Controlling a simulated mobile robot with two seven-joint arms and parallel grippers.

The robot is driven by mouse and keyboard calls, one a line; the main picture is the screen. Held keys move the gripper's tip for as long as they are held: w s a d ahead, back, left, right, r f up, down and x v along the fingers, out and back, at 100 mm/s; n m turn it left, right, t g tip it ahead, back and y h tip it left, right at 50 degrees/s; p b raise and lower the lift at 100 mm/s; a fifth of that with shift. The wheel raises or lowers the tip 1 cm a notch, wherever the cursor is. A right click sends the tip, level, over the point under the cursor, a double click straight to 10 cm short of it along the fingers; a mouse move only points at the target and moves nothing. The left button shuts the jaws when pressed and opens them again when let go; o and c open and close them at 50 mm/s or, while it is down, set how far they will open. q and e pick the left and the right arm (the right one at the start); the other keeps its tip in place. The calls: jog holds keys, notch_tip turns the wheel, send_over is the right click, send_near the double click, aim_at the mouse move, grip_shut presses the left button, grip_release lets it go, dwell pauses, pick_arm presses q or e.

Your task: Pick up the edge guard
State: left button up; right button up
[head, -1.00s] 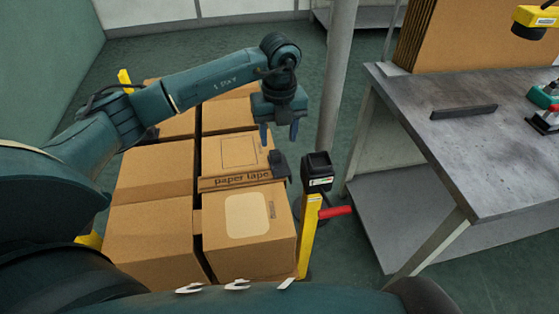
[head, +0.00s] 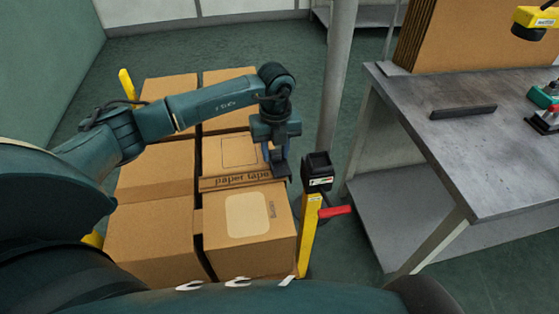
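The edge guard (head: 283,174) is a small dark piece at the right edge of the cartons, beside the box marked "paper tape" (head: 241,180). My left gripper (head: 277,157) points down right over it, its fingers reaching to the guard. The fingers overlap the dark guard in this view, so I cannot tell whether they are apart from it or closed on it. My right gripper is out of view.
Several cardboard boxes (head: 155,228) stand in two columns under my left arm. Right of them is a yellow post with a black top (head: 317,165) and red handle (head: 335,211). A grey pole (head: 335,90) rises behind. A metal table (head: 490,165) holds a dark bar (head: 463,112).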

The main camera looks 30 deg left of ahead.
aim_at(270, 153)
pick_arm(q)
grip_shut()
notch_tip(270, 153, up, 9)
jog(key=shift+r, duration=0.1)
jog(key=shift+b, duration=0.35)
jog(key=shift+s+a, duration=0.1)
jog(key=f+b, duration=0.1)
jog(key=f, duration=0.1)
jog(key=b, duration=0.1)
jog(key=shift+s+a+f+t+b, duration=0.2)
jog(key=shift+s+f+t+b, duration=0.1)
jog(key=shift+f, duration=0.1)
jog(key=shift+s+a+f+b, duration=0.1)
jog(key=shift+s+f+b, duration=0.05)
jog(key=shift+f+b, duration=0.4)
jog(key=shift+s+f+m, duration=0.1)
jog(key=shift+f+m, duration=0.2)
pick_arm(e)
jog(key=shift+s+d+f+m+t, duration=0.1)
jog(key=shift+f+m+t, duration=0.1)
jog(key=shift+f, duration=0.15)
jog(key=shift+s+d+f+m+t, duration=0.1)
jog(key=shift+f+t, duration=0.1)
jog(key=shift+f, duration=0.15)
